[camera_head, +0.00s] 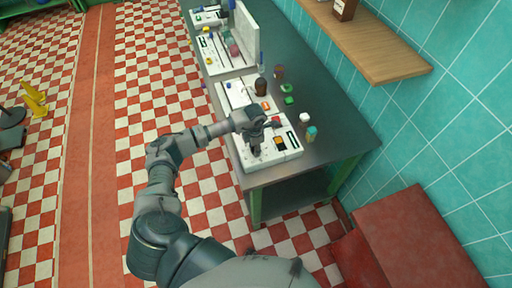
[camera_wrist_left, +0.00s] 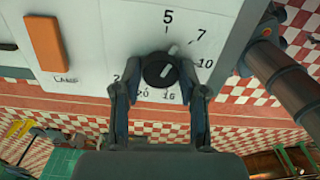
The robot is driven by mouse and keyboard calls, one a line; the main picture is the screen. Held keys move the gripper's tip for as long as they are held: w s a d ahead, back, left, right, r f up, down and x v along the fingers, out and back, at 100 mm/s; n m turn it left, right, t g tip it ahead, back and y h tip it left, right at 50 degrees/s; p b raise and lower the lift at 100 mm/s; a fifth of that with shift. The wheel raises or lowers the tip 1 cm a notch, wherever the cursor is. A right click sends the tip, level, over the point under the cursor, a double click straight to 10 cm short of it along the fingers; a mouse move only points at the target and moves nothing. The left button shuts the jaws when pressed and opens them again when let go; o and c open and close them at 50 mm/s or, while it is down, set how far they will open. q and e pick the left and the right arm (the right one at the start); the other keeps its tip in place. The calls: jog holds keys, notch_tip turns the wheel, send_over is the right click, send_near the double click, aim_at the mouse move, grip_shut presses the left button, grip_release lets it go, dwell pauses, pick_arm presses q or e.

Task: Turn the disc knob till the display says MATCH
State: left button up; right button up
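The black disc knob (camera_wrist_left: 160,70) sits on a white panel with numbers around it, 5, 7, 10, 16 and 20 among them. Its pale pointer mark leans up and right, between 5 and 7. My left gripper (camera_wrist_left: 161,72) has one finger on each side of the knob, close to its rim; whether both touch it I cannot tell. In the head view my left gripper (camera_head: 255,146) is over the white panel (camera_head: 254,163) and hides the knob. My right gripper is out of view.
A dark jar (camera_head: 261,86), green pieces (camera_head: 288,95) and small bottles (camera_head: 306,119) stand behind the panel. The bench's right end is clear.

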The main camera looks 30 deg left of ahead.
pick_arm(q)
jog(key=shift+o, duration=1)
jog(key=shift+a, duration=0.1)
notch_tip(320, 180, up, 12)
notch_tip(320, 180, up, 4)
jog(key=r+n+p, duration=0.1)
jog(key=n+p, duration=0.1)
jog(key=n, duration=1.9)
notch_tip(320, 180, down, 17)
jog(key=shift+p, duration=0.85)
